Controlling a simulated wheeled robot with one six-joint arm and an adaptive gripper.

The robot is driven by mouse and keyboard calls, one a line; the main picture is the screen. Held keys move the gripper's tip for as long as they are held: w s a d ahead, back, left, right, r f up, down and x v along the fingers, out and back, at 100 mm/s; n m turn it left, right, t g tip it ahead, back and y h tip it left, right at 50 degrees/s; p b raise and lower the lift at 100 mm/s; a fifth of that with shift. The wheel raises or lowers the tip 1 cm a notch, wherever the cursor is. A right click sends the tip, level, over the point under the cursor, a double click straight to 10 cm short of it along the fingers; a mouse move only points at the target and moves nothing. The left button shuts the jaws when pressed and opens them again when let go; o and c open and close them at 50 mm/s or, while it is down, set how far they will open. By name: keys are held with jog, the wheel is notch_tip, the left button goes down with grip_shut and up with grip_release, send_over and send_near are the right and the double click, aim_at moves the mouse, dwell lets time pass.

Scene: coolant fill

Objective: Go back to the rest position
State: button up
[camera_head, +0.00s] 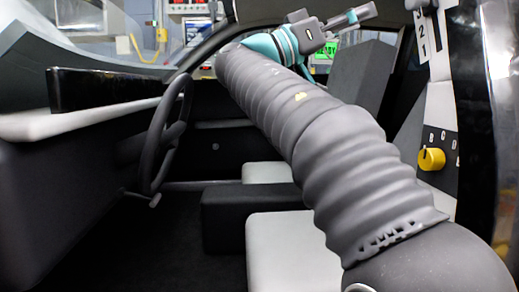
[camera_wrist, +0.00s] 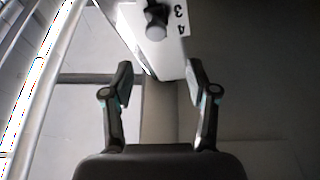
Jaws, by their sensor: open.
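My gripper (camera_wrist: 160,82) is open and empty in the wrist view, with its two dark fingers spread apart. Nothing is between the fingertips. In the head view my gripper (camera_head: 352,17) is at the top, at the end of my arm, which reaches up and left across the car interior in a grey ribbed sleeve. Ahead of the fingers in the wrist view is a white panel (camera_wrist: 172,52) marked 3 and 4, with a dark knob or lever (camera_wrist: 155,22). The fingers appear apart from it.
In the head view a steering wheel (camera_head: 163,135) stands left of my arm, with pale seats (camera_head: 285,262) below. A yellow knob (camera_head: 431,159) sits on a lettered panel at right. A dark pillar (camera_head: 470,110) is close by on the right.

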jog(key=w+f+n+t+y, duration=0.5)
jog(key=w+f+n+t, duration=0.2)
jog(key=w+f+n, duration=0.35)
jog(key=s+a+f+n+y, duration=0.15)
jog(key=f+n+y, duration=0.25)
jog(key=f, duration=0.6)
jog(key=s+f+n+y, duration=0.2)
jog(key=f+n+y, duration=0.2)
jog(key=f, duration=0.7)
jog(key=s+a+f+n+g+y+p, duration=0.1)
jog(key=s+a+f+g+y+p, duration=0.2)
jog(key=s+f+y, duration=0.95)
jog(key=s+f+m+h, duration=0.1)
jog(key=s+f, duration=0.3)
jog(key=s, duration=0.3)
jog(key=s+f+m+h, duration=0.2)
jog(key=s+f, duration=0.2)
jog(key=s, duration=0.3)
jog(key=shift+s+d, duration=0.15)
jog(key=shift+d, duration=0.15)
